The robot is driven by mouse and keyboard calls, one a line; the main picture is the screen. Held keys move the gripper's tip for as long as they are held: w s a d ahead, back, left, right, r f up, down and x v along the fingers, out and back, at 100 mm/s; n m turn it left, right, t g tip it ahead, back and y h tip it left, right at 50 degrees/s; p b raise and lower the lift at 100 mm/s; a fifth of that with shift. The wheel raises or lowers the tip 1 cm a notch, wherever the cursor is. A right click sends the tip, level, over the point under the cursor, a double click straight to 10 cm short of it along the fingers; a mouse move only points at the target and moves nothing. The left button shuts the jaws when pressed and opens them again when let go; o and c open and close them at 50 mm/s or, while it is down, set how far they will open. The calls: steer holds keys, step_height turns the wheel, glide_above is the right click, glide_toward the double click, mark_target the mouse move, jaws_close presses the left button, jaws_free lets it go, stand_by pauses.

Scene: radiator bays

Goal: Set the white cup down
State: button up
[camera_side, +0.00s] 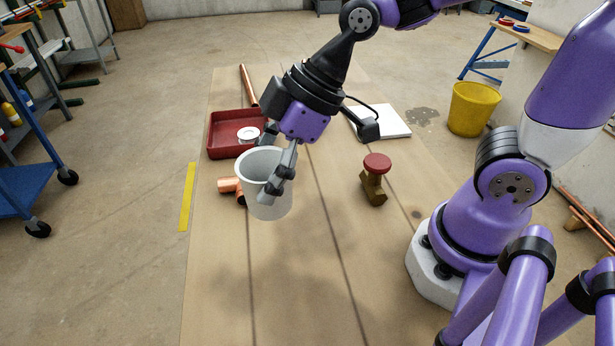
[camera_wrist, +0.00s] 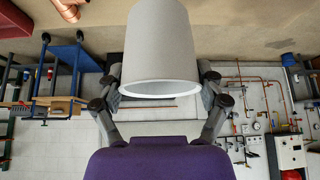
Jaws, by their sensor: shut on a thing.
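The white cup (camera_side: 258,168) is upright in the side view, with its open rim facing up. My gripper (camera_side: 270,186) is shut on it, one finger lying against the cup's near side; the other finger is mostly hidden. In the wrist view the cup (camera_wrist: 160,45) fills the upper middle, with a finger on each side of it. The cup is over the brown work surface (camera_side: 300,290). I cannot tell whether its base touches that surface or hangs a little above it.
A copper fitting (camera_side: 228,185) lies close behind the cup's left side. A red tray (camera_side: 213,143) holding a white round piece (camera_side: 248,134) is behind. A brass valve with a red knob (camera_side: 376,163) stands right, a white pad (camera_side: 392,122) farther back. The front surface is clear.

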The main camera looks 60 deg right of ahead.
steer(key=s+a+n+g+y, duration=0.1)
steer(key=s+a+n+g, duration=0.3)
steer(key=s+a+n, duration=0.45)
steer(key=s+a+n+g, duration=0.3)
steer(key=s+a+n, duration=0.15)
steer(key=s, duration=0.65)
steer(key=shift+n, duration=0.3)
steer(key=shift+w+d+f, duration=0.25)
steer(key=shift+w+f, duration=1.5)
steer(key=shift+w, duration=0.1)
steer(key=shift+w+d+f, duration=0.2)
steer(key=shift+w+f, duration=1.6)
steer(key=shift+w, duration=0.05)
steer(key=shift+w+d+f, duration=0.25)
steer(key=shift+w+f, duration=1.5)
steer(key=shift+w, duration=0.1)
steer(key=shift+f, duration=0.2)
steer(key=o, duration=0.8)
steer(key=shift+r, duration=0.15)
